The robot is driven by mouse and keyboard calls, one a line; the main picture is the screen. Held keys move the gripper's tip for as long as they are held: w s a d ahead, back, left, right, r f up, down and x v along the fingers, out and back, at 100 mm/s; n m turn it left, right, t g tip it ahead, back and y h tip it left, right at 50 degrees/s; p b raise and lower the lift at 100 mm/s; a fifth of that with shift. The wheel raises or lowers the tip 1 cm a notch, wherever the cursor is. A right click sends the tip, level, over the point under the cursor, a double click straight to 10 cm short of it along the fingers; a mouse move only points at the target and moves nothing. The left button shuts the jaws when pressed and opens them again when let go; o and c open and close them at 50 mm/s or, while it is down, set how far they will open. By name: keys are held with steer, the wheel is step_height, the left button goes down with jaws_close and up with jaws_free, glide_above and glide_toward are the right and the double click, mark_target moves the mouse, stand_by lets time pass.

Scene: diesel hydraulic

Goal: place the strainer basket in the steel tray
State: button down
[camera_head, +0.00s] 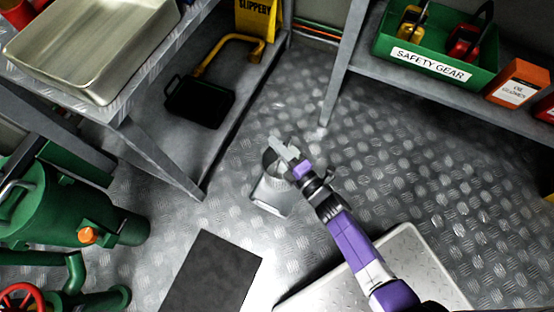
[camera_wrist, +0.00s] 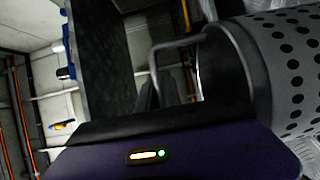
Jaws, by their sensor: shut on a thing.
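The strainer basket (camera_head: 270,194) is a grey metal cylinder in mid-picture in the head view. In the wrist view its perforated wall (camera_wrist: 290,65), solid rim band and bent wire handle fill the right side. My gripper (camera_head: 283,152) is at the basket's top end and shut on it, seemingly at the handle; the exact contact is dark in the wrist view. The steel tray (camera_head: 92,48) sits on the metal bench at the upper left, empty, well apart from the basket.
The bench (camera_head: 150,75) has a lower shelf with a black bin (camera_head: 200,101) and a yellow sign (camera_head: 258,18). Green machinery (camera_head: 65,205) stands at the left. A shelf with a green safety gear box (camera_head: 435,55) is at the upper right. The floor between is mostly open.

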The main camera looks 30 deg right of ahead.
mark_target(272, 152)
step_height(272, 152, down, 9)
steer(key=b, duration=0.4)
steer(key=shift+f+b, duration=0.1)
steer(key=shift+b, duration=0.3)
steer(key=c, duration=1.5)
jaws_free()
steer(key=shift+f, duration=0.1)
steer(key=shift+s, duration=0.15)
steer(key=shift+s+d+p, duration=0.15)
steer(key=shift+s+p, duration=0.3)
steer(key=shift+s, duration=0.75)
steer(key=shift+s+d+p, duration=0.2)
steer(key=shift+s+p, duration=0.2)
steer(key=shift+s, duration=0.75)
steer(key=shift+s+d+p, duration=0.15)
steer(key=shift+s+p, duration=0.3)
steer(key=shift+s, duration=0.75)
